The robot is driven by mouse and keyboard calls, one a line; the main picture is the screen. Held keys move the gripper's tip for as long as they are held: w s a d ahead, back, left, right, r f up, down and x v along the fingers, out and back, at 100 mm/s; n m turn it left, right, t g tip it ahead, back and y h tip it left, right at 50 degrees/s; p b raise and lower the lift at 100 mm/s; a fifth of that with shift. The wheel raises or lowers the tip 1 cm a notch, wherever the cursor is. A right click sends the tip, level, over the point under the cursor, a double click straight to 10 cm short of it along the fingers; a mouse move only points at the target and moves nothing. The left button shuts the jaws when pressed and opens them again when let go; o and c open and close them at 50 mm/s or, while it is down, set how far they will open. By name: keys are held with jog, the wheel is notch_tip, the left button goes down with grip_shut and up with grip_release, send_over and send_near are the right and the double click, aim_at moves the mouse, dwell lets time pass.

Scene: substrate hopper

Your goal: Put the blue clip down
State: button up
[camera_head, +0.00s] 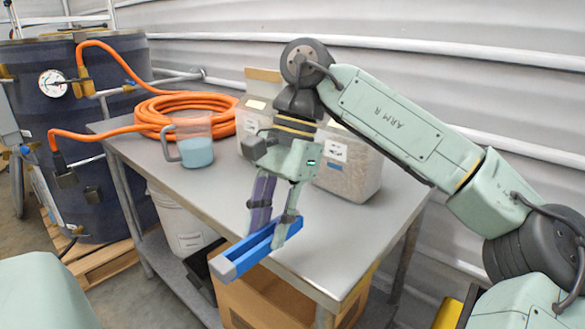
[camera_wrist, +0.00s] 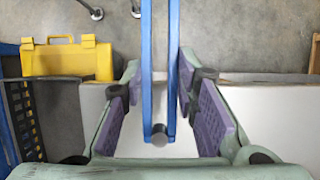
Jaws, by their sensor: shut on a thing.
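The blue clip (camera_head: 257,250) is a long piece of two parallel bars. My gripper (camera_head: 270,228) is shut on it, one finger on each side. The clip looks level and is held near the front edge of the steel table (camera_head: 335,235), with its grey-tipped end reaching past that edge. I cannot tell whether it touches the table. In the wrist view the clip (camera_wrist: 147,65) runs up between the purple finger pads of my gripper (camera_wrist: 160,85), with a round grey piece at its near end.
An orange hose coil (camera_head: 190,108), a jug of blue liquid (camera_head: 196,150) and a clear bag-like container (camera_head: 350,175) stand toward the table's back. The right front tabletop is bare. A cardboard box (camera_head: 262,302) and white bucket (camera_head: 182,222) sit below. A yellow case (camera_wrist: 68,60) is on the floor.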

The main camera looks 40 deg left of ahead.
jog(key=p, duration=0.4)
send_over(347, 244)
jog(key=w, duration=0.1)
jog(key=shift+w+a+f, duration=0.1)
jog(key=shift+a+f, duration=0.05)
jog(key=shift+f, duration=0.5)
jog(key=f, duration=0.2)
jog(key=f+p, duration=0.1)
jog(key=shift+w+f, duration=0.1)
jog(key=shift+w, duration=0.15)
jog(key=shift+f, duration=0.2)
jog(key=shift+f, duration=0.15)
jog(key=shift+f+b, duration=0.15)
jog(key=shift+b, duration=0.15)
jog(key=o, duration=1.1)
